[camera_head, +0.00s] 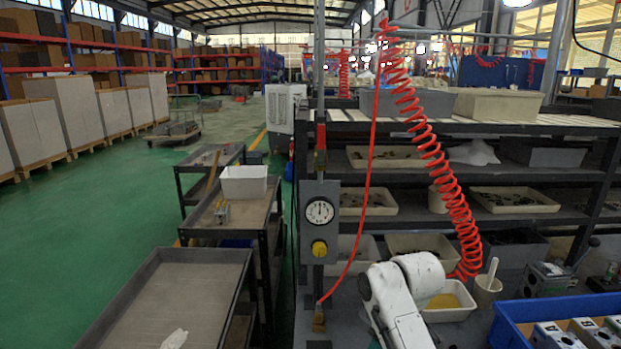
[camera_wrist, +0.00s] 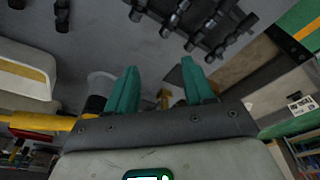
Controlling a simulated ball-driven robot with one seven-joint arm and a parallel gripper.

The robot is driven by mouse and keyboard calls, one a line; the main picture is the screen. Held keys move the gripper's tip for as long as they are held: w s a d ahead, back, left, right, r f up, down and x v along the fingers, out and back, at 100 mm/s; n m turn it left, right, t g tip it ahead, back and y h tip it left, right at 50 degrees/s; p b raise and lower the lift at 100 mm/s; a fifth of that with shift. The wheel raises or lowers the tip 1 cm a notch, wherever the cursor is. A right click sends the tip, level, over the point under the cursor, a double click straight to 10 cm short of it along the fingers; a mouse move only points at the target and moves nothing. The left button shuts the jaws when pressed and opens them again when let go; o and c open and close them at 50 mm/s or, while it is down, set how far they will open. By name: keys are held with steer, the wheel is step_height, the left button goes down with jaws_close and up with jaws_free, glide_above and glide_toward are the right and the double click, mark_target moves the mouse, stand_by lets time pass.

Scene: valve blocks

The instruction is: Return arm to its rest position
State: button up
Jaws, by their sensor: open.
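My gripper (camera_wrist: 157,90) shows in the wrist view with its two green fingers spread apart. It is open, and I see nothing held between the fingers. In the head view my white arm (camera_head: 402,296) rises from the bottom edge, in front of the bench. My gripper is not visible in the head view. The wrist view looks past the fingers at a grey surface with several dark metal parts (camera_wrist: 205,22) on it.
A blue crate (camera_head: 508,330) with several valve blocks (camera_head: 556,336) stands at the lower right. A red coiled hose (camera_head: 440,165) hangs beside my arm. A gauge panel (camera_head: 319,222) stands left of the arm. Shelves with white trays (camera_head: 514,200) lie behind. The green floor at left is open.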

steer(key=s+d+f+m, duration=0.1)
steer(key=s+f, duration=0.1)
steer(key=s, duration=0.3)
steer(key=s+d+f+m+t, duration=0.1)
steer(key=s+f, duration=0.2)
steer(key=s, duration=0.1)
steer(key=s+d+f+m, duration=0.1)
steer(key=s+f+m, duration=0.1)
steer(key=s, duration=0.3)
steer(key=shift+s+f+t, duration=0.3)
steer(key=shift+f+t, duration=0.1)
steer(key=shift+f, duration=0.3)
steer(key=s+d+r+m+t+h, duration=0.15)
steer(key=s+d, duration=0.25)
steer(key=s, duration=0.5)
steer(key=s+d+m, duration=0.3)
steer(key=s+d, duration=0.1)
steer(key=s, duration=0.4)
steer(key=s+d+f+g, duration=0.1)
steer(key=s+f+g, duration=0.3)
steer(key=s, duration=0.6)
steer(key=shift+f, duration=0.85)
